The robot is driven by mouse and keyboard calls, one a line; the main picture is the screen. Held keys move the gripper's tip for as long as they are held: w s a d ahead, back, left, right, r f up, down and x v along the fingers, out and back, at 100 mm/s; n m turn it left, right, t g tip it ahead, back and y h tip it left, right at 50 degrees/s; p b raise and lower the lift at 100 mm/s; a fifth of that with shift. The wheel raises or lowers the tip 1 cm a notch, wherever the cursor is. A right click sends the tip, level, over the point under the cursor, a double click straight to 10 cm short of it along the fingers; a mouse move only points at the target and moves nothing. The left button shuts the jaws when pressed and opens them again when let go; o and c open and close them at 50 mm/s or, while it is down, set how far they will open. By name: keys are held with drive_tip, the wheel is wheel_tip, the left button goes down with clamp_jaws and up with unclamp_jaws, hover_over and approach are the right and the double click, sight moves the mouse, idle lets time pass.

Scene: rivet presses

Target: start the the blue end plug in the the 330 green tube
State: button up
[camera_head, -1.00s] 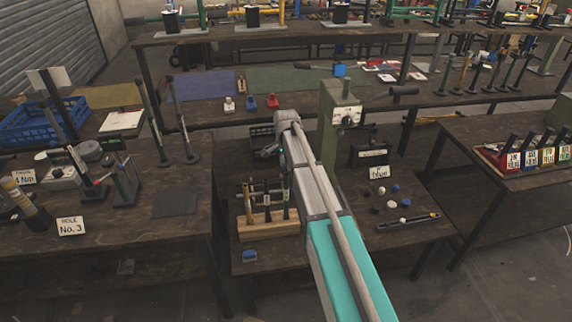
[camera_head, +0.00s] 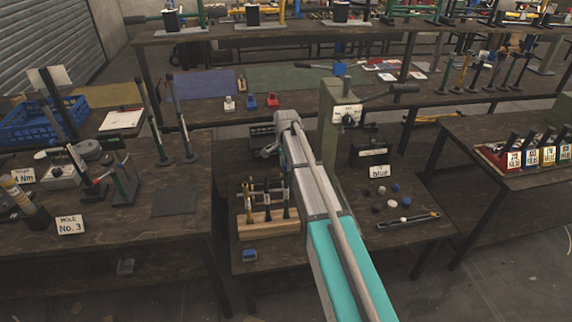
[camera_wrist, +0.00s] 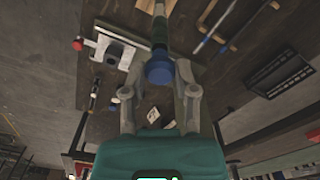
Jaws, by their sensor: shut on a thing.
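My gripper (camera_wrist: 160,68) is in the wrist view with its two grey fingers on either side of a blue end plug (camera_wrist: 159,73), shut on it. A green tube (camera_wrist: 160,32) with a pale far part lies in line just beyond the plug. The plug overlaps the tube's near end, so I cannot tell whether it has entered. In the head view my gripper and this plug are hidden by my arm. Tubes stand in a wooden rack (camera_head: 254,229) beside my arm; which one is the 330 tube cannot be read.
Loose blue, white and dark plugs (camera_head: 395,188) lie right of my arm, near a card reading "blue" (camera_head: 379,171). A green press (camera_head: 335,125) stands behind. A small blue block (camera_head: 249,256) lies at the bench front. The wrist view shows a black tray (camera_wrist: 282,75) at right.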

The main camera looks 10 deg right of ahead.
drive_tip(key=shift+f+b, duration=0.75)
drive_tip(key=shift+f, duration=0.1)
drive_tip(key=o, duration=0.8)
drive_tip(key=shift+r, duration=0.1)
drive_tip(key=shift+o, duration=0.2)
drive_tip(key=shift+r, duration=0.1)
wheel_tip(320, 180, up, 8)
drive_tip(key=p, duration=0.8)
idle(0.7)
drive_tip(key=s+n, duration=1.2)
drive_tip(key=s, duration=1.7)
drive_tip(key=shift+d, duration=0.3)
